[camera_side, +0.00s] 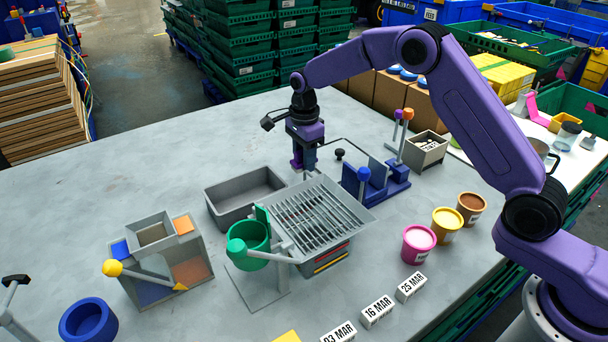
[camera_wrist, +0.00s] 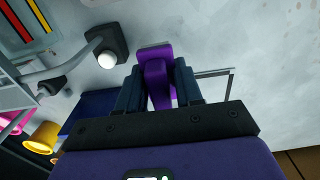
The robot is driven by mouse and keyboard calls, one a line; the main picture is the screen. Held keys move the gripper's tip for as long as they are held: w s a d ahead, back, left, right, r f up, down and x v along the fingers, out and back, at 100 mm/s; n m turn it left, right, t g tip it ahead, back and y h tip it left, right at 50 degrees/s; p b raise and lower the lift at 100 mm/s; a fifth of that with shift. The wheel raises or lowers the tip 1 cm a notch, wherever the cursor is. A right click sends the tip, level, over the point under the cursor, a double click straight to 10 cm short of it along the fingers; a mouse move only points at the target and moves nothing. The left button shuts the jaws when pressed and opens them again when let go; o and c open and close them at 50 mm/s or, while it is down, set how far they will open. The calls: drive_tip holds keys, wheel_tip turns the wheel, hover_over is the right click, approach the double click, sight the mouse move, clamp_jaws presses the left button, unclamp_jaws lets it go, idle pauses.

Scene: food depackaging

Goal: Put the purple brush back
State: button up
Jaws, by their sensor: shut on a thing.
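The purple brush (camera_wrist: 155,65) is between the two dark fingers of my gripper (camera_wrist: 157,88) in the wrist view, and the fingers are shut on it. In the side view my gripper (camera_side: 305,158) hangs over the table behind the grey slotted rack. A purple piece (camera_side: 296,163) shows at its left finger, probably the brush; its lower end is hard to make out. A blue stand (camera_side: 377,187) is to the right of my gripper, with upright orange-topped and blue-topped handles. I cannot tell whether the brush touches anything below.
A slotted grey rack (camera_side: 318,215) and an empty grey tray (camera_side: 243,198) are close by. A black knob (camera_side: 340,154) and thin wire frame lie between gripper and stand. A green cup (camera_side: 249,242) and colored tubs (camera_side: 418,243) stand in front. The table's back left is clear.

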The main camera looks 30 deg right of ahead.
drive_tip(key=shift+f, duration=2.4)
drive_tip(key=shift+f, duration=0.1)
drive_tip(key=o, duration=1)
wheel_tip(320, 180, up, 12)
drive_tip(key=shift+f, duration=0.1)
drive_tip(key=shift+r, duration=0.25)
